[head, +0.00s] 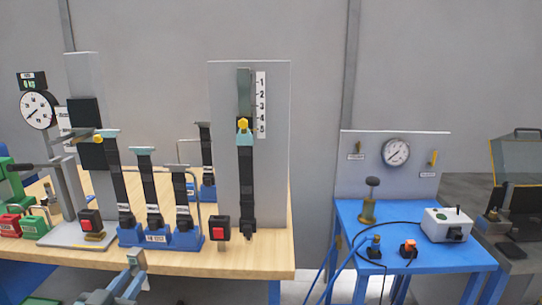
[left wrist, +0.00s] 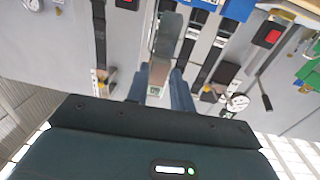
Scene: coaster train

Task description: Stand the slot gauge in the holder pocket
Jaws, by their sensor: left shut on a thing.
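My left gripper (head: 128,281) is at the bottom of the head view, in front of the wooden bench's near edge. In the left wrist view its blue fingers (left wrist: 160,72) are shut on a flat grey piece with a rounded end and a small pale green label, which looks like the slot gauge (left wrist: 166,38). The gauge sticks out beyond the fingertips, apart from the bench fittings. I cannot tell for sure which fitting has the holder pocket; small blue holders (head: 187,241) stand along the bench front with black straps upright in them. My right gripper is not in view.
The wooden bench (head: 262,262) carries a grey upright panel (head: 225,150) with a strap and number scale, red buttons (head: 220,228) and a dial stand (head: 38,110). A blue table (head: 385,214) with a white box and cables stands to the right, across a gap.

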